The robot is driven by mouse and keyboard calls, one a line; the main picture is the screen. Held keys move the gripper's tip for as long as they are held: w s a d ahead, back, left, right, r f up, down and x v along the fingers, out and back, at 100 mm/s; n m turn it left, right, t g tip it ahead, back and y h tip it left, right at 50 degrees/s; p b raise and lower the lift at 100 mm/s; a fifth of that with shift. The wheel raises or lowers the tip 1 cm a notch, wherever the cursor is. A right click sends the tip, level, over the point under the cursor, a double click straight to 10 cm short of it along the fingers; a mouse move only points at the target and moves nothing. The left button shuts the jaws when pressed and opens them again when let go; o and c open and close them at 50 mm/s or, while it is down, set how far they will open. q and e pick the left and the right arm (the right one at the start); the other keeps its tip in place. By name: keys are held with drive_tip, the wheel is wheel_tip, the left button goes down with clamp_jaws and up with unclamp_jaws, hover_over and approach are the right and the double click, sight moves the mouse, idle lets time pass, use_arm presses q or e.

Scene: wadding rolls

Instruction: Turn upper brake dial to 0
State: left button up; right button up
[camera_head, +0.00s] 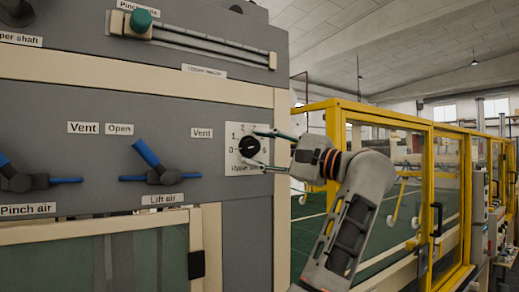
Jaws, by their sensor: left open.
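The upper brake dial (249,146) is a round black knob on a white square plate on the grey machine panel. Numbers show along the plate's left side, with 0 at the bottom. The label under the dial is partly hidden and reads "Upper" at its start. My left gripper (257,149) is open, with one finger above the dial and one below it at its right side. I cannot tell whether the fingers touch the knob. My right gripper is not in view.
Left of the dial are the blue-handled lift air valve (155,173) and pinch air valve (25,180). A green knob (141,20) on a slotted bar juts out above. A yellow-framed fence (432,180) stands to the right, behind my arm.

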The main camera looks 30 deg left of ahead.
use_arm(q)
drive_tip(key=d+f, duration=0.1)
drive_tip(key=d, duration=0.6)
drive_tip(key=shift+d+f, duration=0.2)
drive_tip(key=shift+s, duration=0.1)
